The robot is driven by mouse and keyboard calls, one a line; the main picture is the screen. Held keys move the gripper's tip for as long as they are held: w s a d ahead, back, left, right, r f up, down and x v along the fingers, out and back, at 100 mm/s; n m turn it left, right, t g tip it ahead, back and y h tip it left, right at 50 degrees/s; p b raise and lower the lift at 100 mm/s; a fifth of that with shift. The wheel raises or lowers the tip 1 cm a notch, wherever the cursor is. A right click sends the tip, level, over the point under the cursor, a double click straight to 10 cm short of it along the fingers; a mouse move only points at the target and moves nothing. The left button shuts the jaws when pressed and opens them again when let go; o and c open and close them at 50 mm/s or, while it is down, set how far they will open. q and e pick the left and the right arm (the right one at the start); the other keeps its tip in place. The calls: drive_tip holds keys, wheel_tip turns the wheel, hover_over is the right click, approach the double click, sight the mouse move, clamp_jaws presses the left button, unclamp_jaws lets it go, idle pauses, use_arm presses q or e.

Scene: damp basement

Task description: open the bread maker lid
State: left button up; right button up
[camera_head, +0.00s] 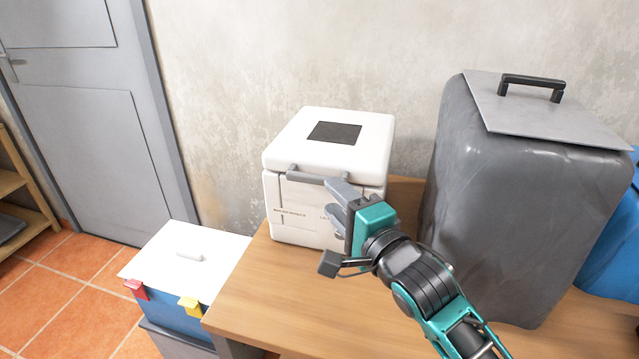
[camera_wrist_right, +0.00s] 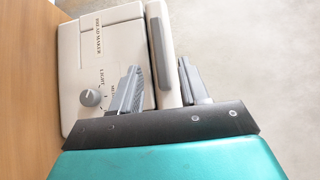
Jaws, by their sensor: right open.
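The white bread maker (camera_head: 290,205) stands on the wooden table against the wall. Its lid (camera_head: 375,132) is down and has a dark square window on top. A grey handle (camera_head: 305,175) runs along the lid's front edge. My right gripper (camera_head: 336,200) is at the front of the machine, near the handle's right part. In the right wrist view, the open fingers of my right gripper (camera_wrist_right: 158,66) lie on either side of the lid's edge strip (camera_wrist_right: 166,85), with the knob (camera_wrist_right: 91,97) to the left. Contact cannot be told. My left gripper is not in view.
A large grey container (camera_head: 490,210) with a handled flat lid stands right of the bread maker, close to my right arm. A blue object (camera_head: 615,240) is behind it. A white-lidded blue box (camera_head: 185,265) stands left of the table (camera_head: 265,305). The table's front left is clear.

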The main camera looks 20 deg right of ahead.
sight(318, 182)
drive_tip(key=shift+w+a, duration=0.2)
drive_tip(key=shift+w, duration=0.85)
drive_tip(key=shift+w+a, duration=0.2)
drive_tip(key=shift+w, duration=0.8)
drive_tip(key=shift+w+a, duration=0.2)
drive_tip(key=shift+w, duration=0.85)
clamp_jaws()
